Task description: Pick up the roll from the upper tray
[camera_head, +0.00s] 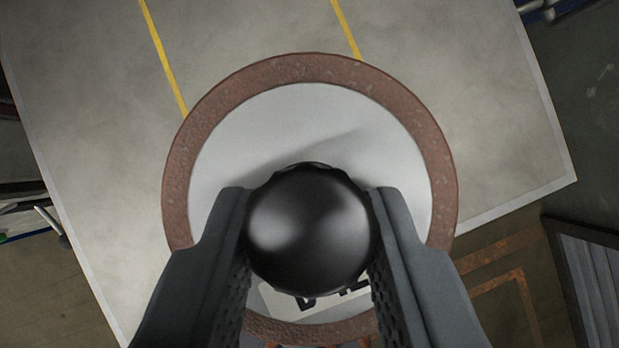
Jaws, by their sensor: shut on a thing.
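My gripper (310,230) is seen from behind, with its two dark grey fingers reaching up from the bottom of the picture. The fingers are shut on a round, glossy black thing (310,225), which touches both of them. I cannot tell from this view whether it is the roll. Below it is a round tray with a rough red-brown rim (185,165) and a pale grey inside. A soft shadow falls on the tray's inside, above the black thing. The fingers hide the lower left and lower right of the tray.
A grey surface (90,110) with yellow lines (165,60) lies beyond the tray, with clear room at the upper left and upper right. A label with dark letters (310,303) shows below the black thing. A ribbed dark panel (590,270) stands at the lower right.

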